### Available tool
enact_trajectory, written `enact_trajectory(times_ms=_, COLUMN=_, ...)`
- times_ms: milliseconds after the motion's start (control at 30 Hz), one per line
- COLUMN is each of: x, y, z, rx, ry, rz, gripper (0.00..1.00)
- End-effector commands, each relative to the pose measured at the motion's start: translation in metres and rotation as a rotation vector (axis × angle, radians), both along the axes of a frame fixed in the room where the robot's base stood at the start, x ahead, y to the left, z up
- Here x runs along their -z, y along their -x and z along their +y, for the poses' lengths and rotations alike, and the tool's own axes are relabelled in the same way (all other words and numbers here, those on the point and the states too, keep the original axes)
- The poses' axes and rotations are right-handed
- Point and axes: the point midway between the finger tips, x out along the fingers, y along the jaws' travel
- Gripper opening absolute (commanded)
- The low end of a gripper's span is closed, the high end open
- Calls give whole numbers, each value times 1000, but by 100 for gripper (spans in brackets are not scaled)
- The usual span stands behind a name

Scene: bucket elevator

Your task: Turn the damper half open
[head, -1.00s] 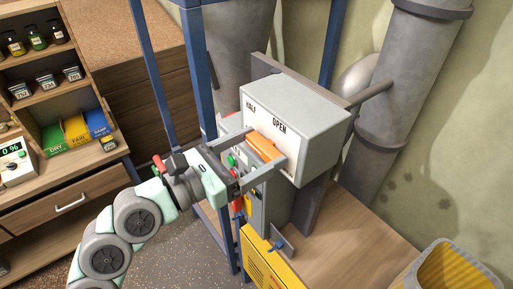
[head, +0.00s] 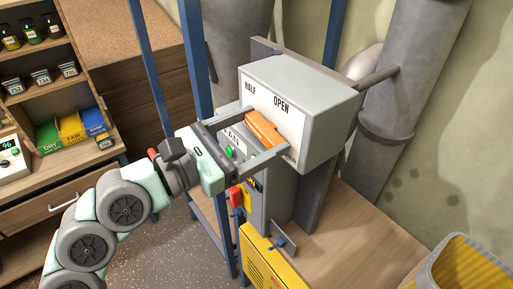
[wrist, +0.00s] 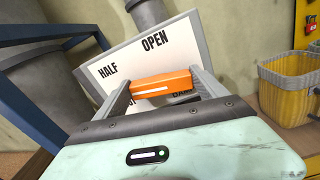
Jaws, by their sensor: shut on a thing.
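The damper's orange handle (head: 264,131) sits on the white front plate of a grey box (head: 305,95). It also shows in the wrist view (wrist: 162,84), with a white line along it. My gripper (head: 267,133) is shut on the handle, with one grey finger at each end of it. The plate reads HALF (wrist: 108,71) at the upper left and OPEN (wrist: 155,41) at the top. In the head view the handle slants from upper left to lower right, below both words. A lower label is partly hidden by the handle and a finger.
Blue frame posts (head: 199,75) stand just left of the box. A yellow bin (head: 465,265) stands at the lower right. The wooden top (head: 350,235) between is clear.

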Motion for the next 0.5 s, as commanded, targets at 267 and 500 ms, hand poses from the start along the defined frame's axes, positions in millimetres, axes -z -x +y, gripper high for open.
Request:
enact_trajectory(times_ms=267, x=7, y=2, z=0, rx=-1, ry=-132, rz=-189, gripper=41)
enact_trajectory(times_ms=500, x=5, y=3, z=-2, rx=2, ry=-245, rz=-331, gripper=41)
